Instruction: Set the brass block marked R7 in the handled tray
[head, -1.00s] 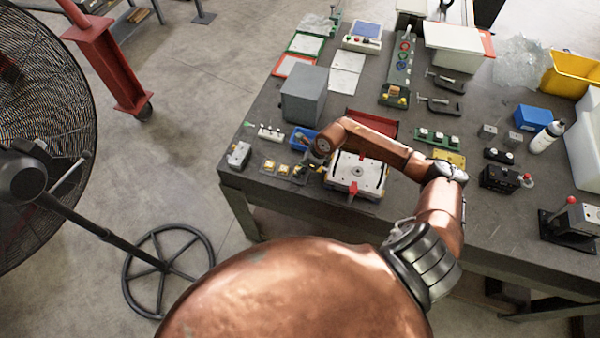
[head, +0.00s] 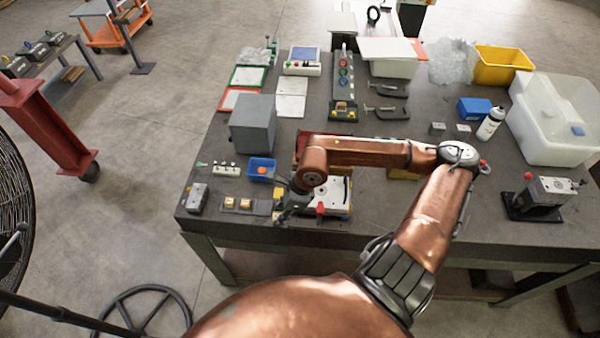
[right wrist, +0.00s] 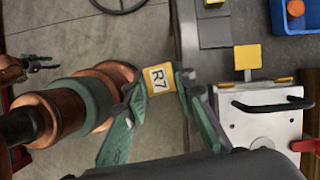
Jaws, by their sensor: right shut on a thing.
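The brass block marked R7 (right wrist: 160,79) is between the green fingers of my right gripper (right wrist: 157,88). Its R7 label faces the wrist camera. In the head view my right gripper (head: 281,207) is partly hidden by its own arm, at the table's front edge. I cannot tell for sure which thing is the handled tray.
A dark flat holder (head: 258,207) with two brass-coloured blocks lies left of the gripper. A blue bin (head: 261,169), a grey box (head: 253,124) and a small metal block (head: 197,198) stand nearby. My right arm covers the table's middle.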

